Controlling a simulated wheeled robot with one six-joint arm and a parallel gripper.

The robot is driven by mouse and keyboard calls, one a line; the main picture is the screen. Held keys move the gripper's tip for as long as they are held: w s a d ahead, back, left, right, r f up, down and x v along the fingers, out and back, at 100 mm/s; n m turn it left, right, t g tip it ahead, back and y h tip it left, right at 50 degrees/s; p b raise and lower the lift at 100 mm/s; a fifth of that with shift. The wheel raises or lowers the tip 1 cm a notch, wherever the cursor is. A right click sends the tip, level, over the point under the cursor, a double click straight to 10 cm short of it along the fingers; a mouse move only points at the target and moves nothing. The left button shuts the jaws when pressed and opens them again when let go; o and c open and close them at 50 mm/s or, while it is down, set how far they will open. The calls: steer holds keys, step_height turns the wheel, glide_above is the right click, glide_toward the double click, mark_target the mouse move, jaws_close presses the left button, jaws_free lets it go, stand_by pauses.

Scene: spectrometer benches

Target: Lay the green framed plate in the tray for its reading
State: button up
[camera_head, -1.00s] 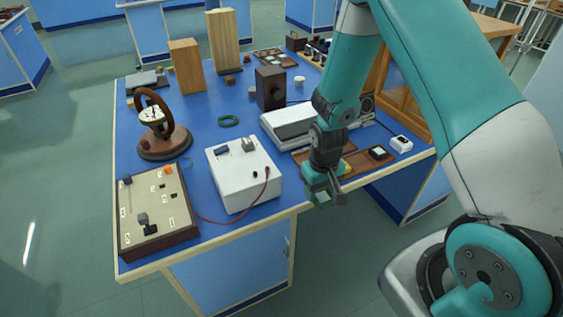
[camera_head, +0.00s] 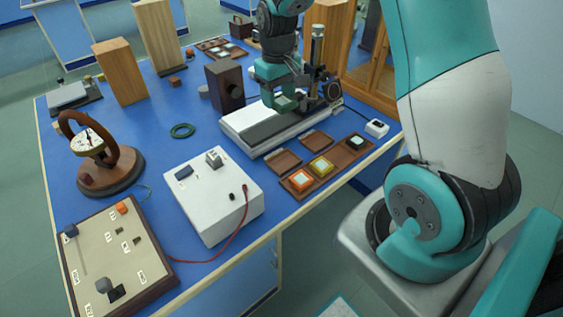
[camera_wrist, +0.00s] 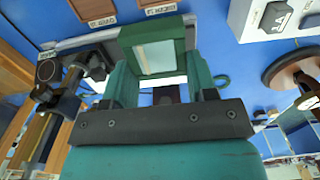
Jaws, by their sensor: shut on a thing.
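The green framed plate (camera_wrist: 158,55) has a pale square centre. My gripper (camera_wrist: 160,80) is shut on it, with one finger on each side in the wrist view. I cannot tell whether the plate touches the instrument. Two small empty brown trays (camera_head: 283,161) lie in front of the instrument. Beside them a brown rack (camera_head: 338,156) holds an orange-framed plate (camera_head: 301,180), a yellow-framed plate (camera_head: 321,166) and a dark-framed plate (camera_head: 357,141).
A black stand (camera_head: 317,75) rises right beside my gripper. A dark box with a round opening (camera_head: 225,86) stands to the left. A white box (camera_head: 210,194) with a red lead is in front. A green ring (camera_head: 182,130) lies on clear blue tabletop.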

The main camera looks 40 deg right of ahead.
mark_target(280, 158)
steer(key=shift+d+f, duration=0.15)
steer(key=shift+d, duration=0.1)
step_height(280, 158, down, 19)
steer(key=p, duration=0.2)
steer(key=shift+p, duration=0.35)
